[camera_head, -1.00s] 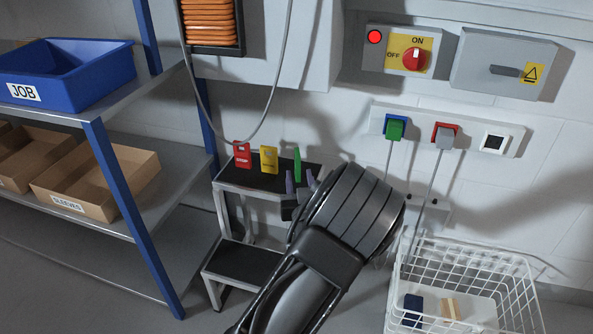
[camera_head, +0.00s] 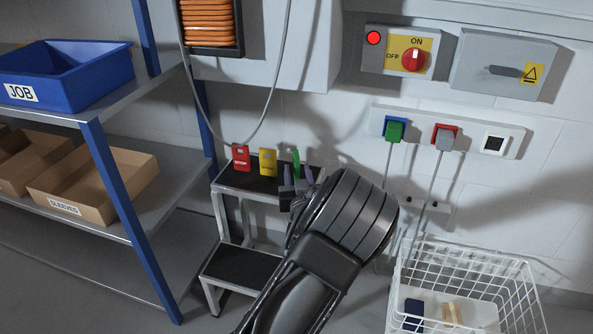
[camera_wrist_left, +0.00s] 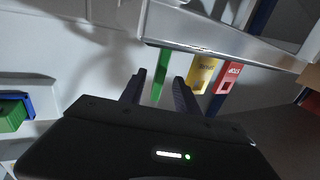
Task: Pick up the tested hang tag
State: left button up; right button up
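Three small tags stand on the top step of a black-and-grey step stool: a red one (camera_head: 241,158), a yellow one (camera_head: 268,161) and a green one (camera_head: 296,163). The green tag is seen nearly edge-on and I cannot read any lettering on it. My left gripper (camera_head: 298,176) is open at the green tag, its fingertips on either side of it. In the left wrist view the green tag (camera_wrist_left: 160,76) shows between the two open fingers (camera_wrist_left: 159,92), with gaps on both sides. The yellow tag (camera_wrist_left: 202,74) and red tag (camera_wrist_left: 228,78) are beside the right finger. My right gripper is out of view.
The step stool (camera_head: 243,265) stands by the wall, right of shelves with a blue JOB bin (camera_head: 75,75) and a SLEEVES box (camera_head: 95,187). A white wire basket (camera_head: 465,260) stands at right. A grey cable (camera_head: 280,75) hangs behind the stool. Switches and sockets line the wall.

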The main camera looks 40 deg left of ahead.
aim_at(297, 170)
pick_arm(q)
jog(key=b+x, duration=0.1)
jog(key=x, duration=0.2)
jog(key=shift+w+a+f, duration=0.15)
jog(key=shift+w+a, duration=0.05)
jog(key=shift+w, duration=0.15)
jog(key=shift+c, duration=0.2)
grip_shut()
dwell(0.5)
